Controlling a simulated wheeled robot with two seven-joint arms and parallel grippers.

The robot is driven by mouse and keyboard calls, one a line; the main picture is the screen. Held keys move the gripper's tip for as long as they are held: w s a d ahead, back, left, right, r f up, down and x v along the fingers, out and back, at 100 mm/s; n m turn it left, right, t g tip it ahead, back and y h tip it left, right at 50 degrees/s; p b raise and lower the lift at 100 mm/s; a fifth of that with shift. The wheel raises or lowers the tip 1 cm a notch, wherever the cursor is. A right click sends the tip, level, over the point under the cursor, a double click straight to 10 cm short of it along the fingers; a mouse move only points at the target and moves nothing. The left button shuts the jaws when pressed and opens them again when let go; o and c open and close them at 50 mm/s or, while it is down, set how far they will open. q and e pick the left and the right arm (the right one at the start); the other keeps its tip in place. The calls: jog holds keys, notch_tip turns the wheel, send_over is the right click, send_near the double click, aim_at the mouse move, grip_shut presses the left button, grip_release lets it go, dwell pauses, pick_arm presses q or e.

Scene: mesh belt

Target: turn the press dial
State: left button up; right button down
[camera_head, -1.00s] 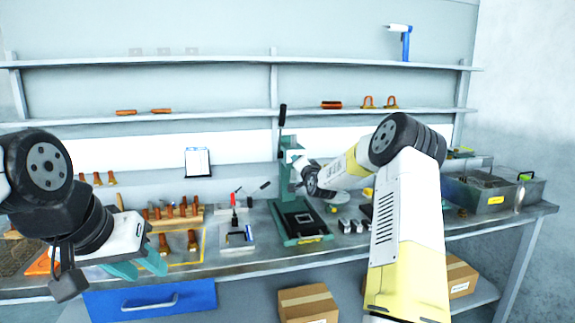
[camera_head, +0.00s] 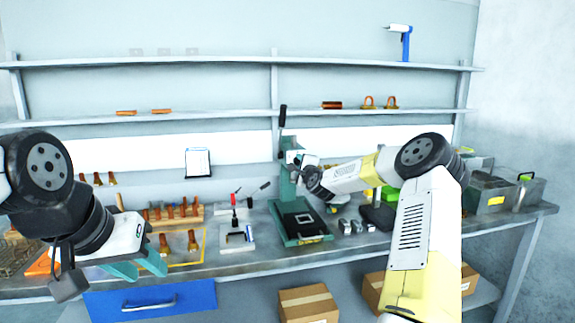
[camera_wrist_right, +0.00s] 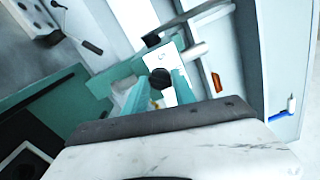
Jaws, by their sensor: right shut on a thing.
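The green press (camera_head: 284,190) stands upright on the bench in the middle of the head view, with a black-tipped lever on top. Its black round dial (camera_wrist_right: 160,77) sits on a white plate in the right wrist view. My right gripper (camera_wrist_right: 160,84) has its teal fingers on either side of the dial and is shut on it.
A small red-handled fixture (camera_head: 236,234) stands left of the press. A rack of copper-coloured parts (camera_head: 176,214) is further left. Small metal blocks (camera_head: 346,226) lie to the right. A grey bin (camera_head: 490,190) stands at the bench's right end. Shelves run above.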

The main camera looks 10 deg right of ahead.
jog(key=shift+d+m, duration=0.1)
jog(key=shift+m, duration=1.5)
jog(key=c, duration=1.1)
grip_release()
jog(key=shift+o, duration=0.2)
jog(key=s, duration=0.7)
jog(key=shift+s, duration=0.4)
jog(key=shift+d, duration=0.1)
